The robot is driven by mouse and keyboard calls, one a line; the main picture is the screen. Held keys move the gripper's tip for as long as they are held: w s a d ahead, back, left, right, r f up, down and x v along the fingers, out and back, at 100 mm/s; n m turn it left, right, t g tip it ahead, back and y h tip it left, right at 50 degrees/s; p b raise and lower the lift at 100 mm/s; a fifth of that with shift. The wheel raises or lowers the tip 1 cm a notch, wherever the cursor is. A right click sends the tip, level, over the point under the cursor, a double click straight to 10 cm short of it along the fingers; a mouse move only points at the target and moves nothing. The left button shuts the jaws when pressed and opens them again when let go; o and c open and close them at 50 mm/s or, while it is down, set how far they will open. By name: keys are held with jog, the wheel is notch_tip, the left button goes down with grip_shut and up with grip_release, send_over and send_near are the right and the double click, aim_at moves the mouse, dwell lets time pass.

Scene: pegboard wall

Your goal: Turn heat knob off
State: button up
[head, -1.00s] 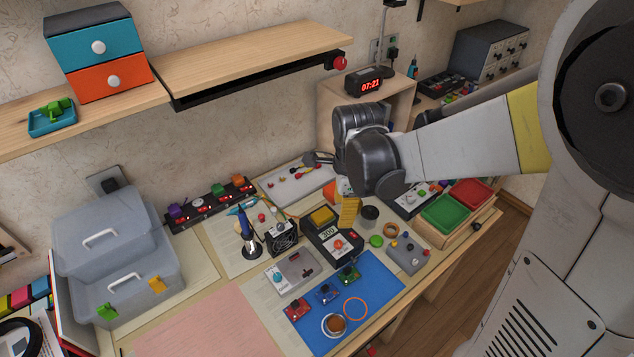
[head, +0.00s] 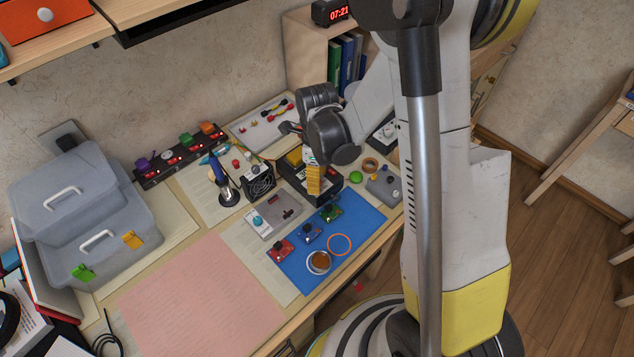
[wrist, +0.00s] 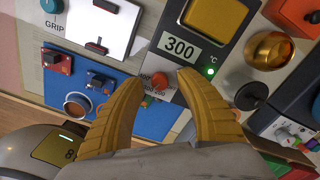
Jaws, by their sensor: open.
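The soldering station (wrist: 212,52) fills the upper middle of the wrist view, with a "300 °C" display and a lit green light. Its orange-red heat knob (wrist: 160,80) sits below the display. My gripper (wrist: 162,84) is open, and its two yellow fingers reach toward the knob, which shows between the fingertips. I cannot tell whether they touch it. In the head view, my gripper (head: 314,190) points down over the dark station (head: 290,172), and its fingers and wrist cover much of the station's face, including the knob.
A blue mat (head: 300,270) with small boards and a cup (head: 318,262) lies in front of the station. A small fan (head: 259,180) and soldering iron stand (head: 226,188) are to the left. A grey box with knobs (head: 384,187) is to the right. The pink mat (head: 200,300) is clear.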

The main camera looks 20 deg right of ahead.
jog(key=shift+f, duration=0.25)
grip_shut()
